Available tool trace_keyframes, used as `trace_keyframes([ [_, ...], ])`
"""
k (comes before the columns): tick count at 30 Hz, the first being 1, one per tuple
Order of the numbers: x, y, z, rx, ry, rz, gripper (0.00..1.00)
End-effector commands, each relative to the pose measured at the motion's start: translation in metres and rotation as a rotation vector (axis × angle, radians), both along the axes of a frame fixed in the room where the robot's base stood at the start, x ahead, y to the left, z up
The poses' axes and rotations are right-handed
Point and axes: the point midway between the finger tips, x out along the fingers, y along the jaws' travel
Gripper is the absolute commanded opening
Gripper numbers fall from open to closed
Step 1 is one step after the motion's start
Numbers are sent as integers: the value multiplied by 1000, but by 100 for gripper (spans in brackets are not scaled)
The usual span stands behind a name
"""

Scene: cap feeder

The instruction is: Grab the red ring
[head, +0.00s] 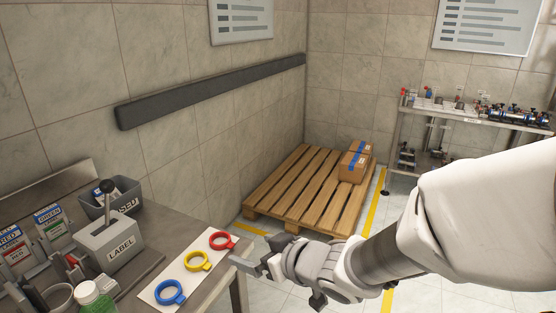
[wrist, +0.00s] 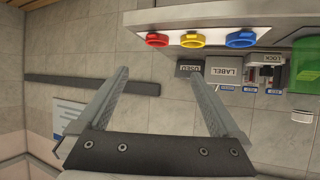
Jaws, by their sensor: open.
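The red ring (head: 221,240) lies at the far right end of a white mat (head: 158,286) near the table's right edge. A yellow ring (head: 199,262) and a blue ring (head: 171,292) lie in a row on the same mat. My gripper (head: 252,262) is just right of the table edge, apart from the red ring. In the wrist view my gripper (wrist: 153,80) has its two fingers wide apart with nothing between them. There the red ring (wrist: 157,40) shows beyond the fingertips, beside the yellow ring (wrist: 192,40) and the blue ring (wrist: 240,40).
A grey LABEL box (head: 111,243) with a lever, a USED bin (head: 112,196) and label card holders (head: 52,222) stand left of the mat.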

Motion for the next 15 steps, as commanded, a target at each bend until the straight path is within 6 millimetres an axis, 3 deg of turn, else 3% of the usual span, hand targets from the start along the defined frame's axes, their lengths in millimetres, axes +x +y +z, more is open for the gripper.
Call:
trace_keyframes([
  [8,8,7,-4,-10,2,-8,100],
  [10,18,16,-20,-10,-2,-7,100],
  [15,41,40,-38,-10,-3,-6,100],
])
